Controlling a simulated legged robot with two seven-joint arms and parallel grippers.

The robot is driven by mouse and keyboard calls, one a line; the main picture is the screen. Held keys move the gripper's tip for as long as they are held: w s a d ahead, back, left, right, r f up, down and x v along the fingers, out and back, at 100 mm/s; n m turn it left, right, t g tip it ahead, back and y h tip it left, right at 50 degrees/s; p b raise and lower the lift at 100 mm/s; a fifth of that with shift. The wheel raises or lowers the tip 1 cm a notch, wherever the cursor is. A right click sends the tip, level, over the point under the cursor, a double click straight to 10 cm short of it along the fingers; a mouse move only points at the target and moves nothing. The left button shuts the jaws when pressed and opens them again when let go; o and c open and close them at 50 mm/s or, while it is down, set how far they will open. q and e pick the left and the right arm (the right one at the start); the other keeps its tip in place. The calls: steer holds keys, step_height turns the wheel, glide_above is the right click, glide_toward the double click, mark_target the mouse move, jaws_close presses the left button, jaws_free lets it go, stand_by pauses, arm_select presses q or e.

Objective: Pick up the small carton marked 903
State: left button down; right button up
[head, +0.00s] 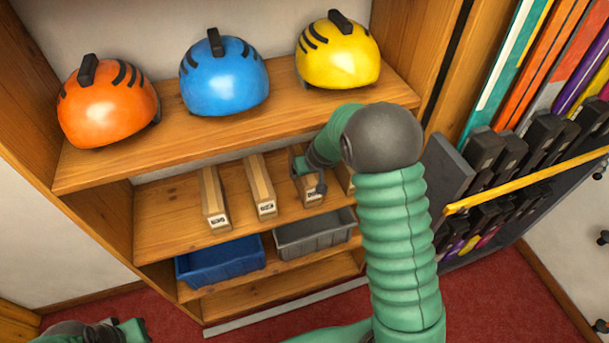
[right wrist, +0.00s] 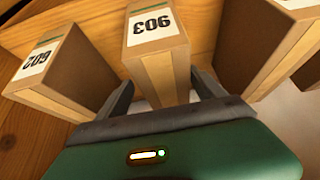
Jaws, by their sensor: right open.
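The small carton marked 903 (right wrist: 158,50) is a narrow brown box with a white and green label, which appears upside down in the right wrist view. My right gripper (right wrist: 162,84) is open, with one finger on each side of this carton's near part. Whether the fingers touch it is unclear. In the head view, my right gripper (head: 309,187) is at the third carton from the left (head: 312,198) on the middle shelf, partly covering it. Part of my left gripper (head: 105,332) shows at the bottom left edge; its jaws are not clear.
Similar cartons stand on both sides, one at left (right wrist: 62,65) and one at right (right wrist: 268,45). Orange (head: 107,105), blue (head: 224,78) and yellow (head: 338,55) helmets sit on the shelf above. Blue (head: 220,262) and grey (head: 315,236) bins are below.

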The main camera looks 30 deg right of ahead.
steer(key=w+f, duration=0.1)
steer(key=a+f, duration=0.1)
steer(key=f, duration=0.1)
steer(key=shift+w, duration=0.35)
steer(key=shift+d+f, duration=0.35)
steer(key=shift+d, duration=0.2)
steer(key=shift+a+b, duration=0.3)
steer(key=shift+b, duration=0.15)
steer(key=shift+a, duration=0.1)
steer(key=shift+d, duration=0.25)
steer(key=c, duration=0.8)
steer(key=shift+a, duration=0.1)
steer(key=c, duration=0.9)
